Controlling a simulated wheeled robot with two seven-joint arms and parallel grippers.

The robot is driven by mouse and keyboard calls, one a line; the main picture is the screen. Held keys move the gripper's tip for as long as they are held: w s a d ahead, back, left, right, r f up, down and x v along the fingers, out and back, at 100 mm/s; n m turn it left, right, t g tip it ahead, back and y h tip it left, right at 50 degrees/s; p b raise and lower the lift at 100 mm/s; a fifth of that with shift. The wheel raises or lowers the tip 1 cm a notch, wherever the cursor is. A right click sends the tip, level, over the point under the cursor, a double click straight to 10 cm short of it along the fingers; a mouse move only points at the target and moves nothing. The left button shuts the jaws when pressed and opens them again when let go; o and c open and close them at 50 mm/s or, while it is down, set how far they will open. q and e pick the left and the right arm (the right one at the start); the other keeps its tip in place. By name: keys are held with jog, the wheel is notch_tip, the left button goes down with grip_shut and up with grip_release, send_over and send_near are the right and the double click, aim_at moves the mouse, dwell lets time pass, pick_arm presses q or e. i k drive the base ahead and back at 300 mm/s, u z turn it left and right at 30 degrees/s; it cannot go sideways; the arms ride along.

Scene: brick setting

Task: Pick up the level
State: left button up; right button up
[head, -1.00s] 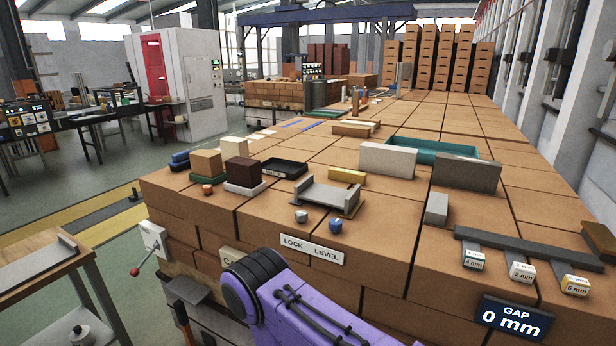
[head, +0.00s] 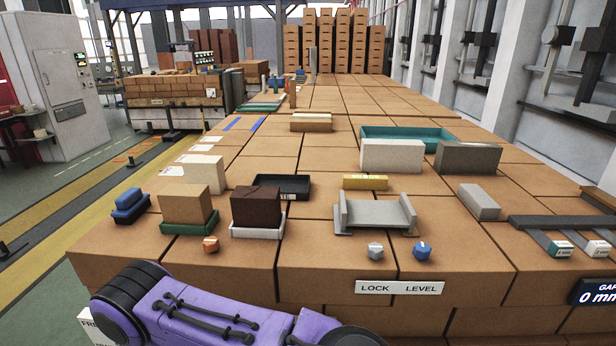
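A small yellow bar (head: 365,182) with dark marks, which looks like the level, lies on the brick-topped bench. It lies just behind a grey U-shaped cradle (head: 376,214) and in front of a white block. Its top and front show and nothing covers them. A purple arm link of mine (head: 200,308) crosses the lower left in front of the bench. Neither of my grippers shows, so I cannot see whether they hold anything.
A tan block (head: 186,204) and a dark brown block (head: 257,207) sit in trays left of the cradle. A black tray (head: 282,186) lies left of the yellow bar. White (head: 391,156) and grey (head: 468,158) blocks stand behind it. Two knobs are in front of the cradle.

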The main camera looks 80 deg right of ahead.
aim_at(349, 182)
jog(key=i, duration=0.9)
jog(key=z, duration=4.25)
